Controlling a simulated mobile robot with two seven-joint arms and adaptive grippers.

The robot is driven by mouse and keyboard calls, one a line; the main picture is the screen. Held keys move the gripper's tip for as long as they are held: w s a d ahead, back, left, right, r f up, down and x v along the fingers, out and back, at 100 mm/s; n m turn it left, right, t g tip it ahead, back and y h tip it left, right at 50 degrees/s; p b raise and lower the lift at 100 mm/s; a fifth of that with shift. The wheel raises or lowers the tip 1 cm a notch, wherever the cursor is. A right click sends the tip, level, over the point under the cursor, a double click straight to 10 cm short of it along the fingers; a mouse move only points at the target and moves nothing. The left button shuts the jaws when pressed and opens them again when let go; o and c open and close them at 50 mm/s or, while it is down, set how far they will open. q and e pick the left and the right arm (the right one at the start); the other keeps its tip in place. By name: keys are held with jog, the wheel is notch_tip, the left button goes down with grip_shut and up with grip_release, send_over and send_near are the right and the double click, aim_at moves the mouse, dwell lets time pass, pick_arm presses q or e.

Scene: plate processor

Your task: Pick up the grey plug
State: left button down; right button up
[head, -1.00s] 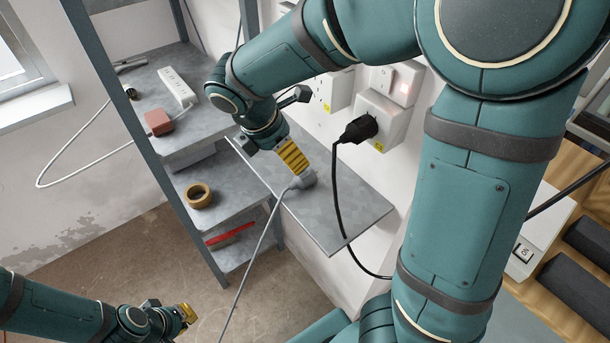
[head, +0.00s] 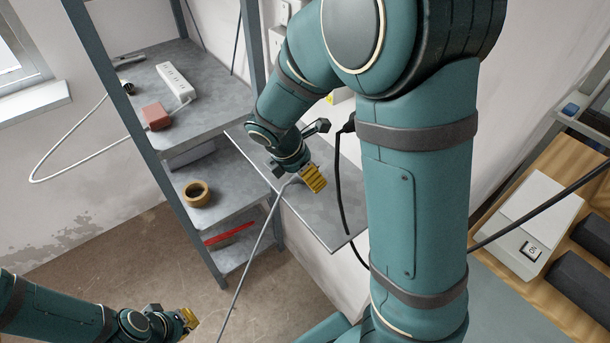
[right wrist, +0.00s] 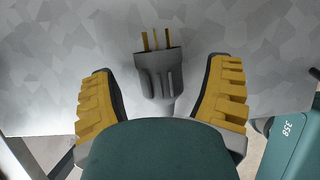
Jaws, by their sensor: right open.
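The grey plug (right wrist: 158,72) lies on the grey metal shelf board (head: 325,218), its brass prongs pointing to the top of the right wrist view. My right gripper (right wrist: 163,68) is open, with one yellow ribbed finger on each side of the plug and a gap on both sides. In the head view my right gripper (head: 313,178) is low over the board and hides most of the plug. The plug's grey cable (head: 254,248) hangs off the board's left edge. My left gripper (head: 188,318) is at the bottom left, apart from everything; its opening is unclear.
A shelf unit stands at the left with a white power strip (head: 175,80), a red-brown block (head: 157,116), a tape roll (head: 196,193) and a red-handled brush (head: 230,233). A black cable (head: 339,190) hangs by the board's right side. A rack upright rises behind my right arm.

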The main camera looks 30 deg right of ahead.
jog(key=shift+d+f, duration=0.15)
jog(key=shift+f, duration=0.1)
jog(key=c, duration=1.3)
pick_arm(q)
jog(key=shift+s, duration=0.1)
pick_arm(e)
jog(key=shift+r, duration=0.15)
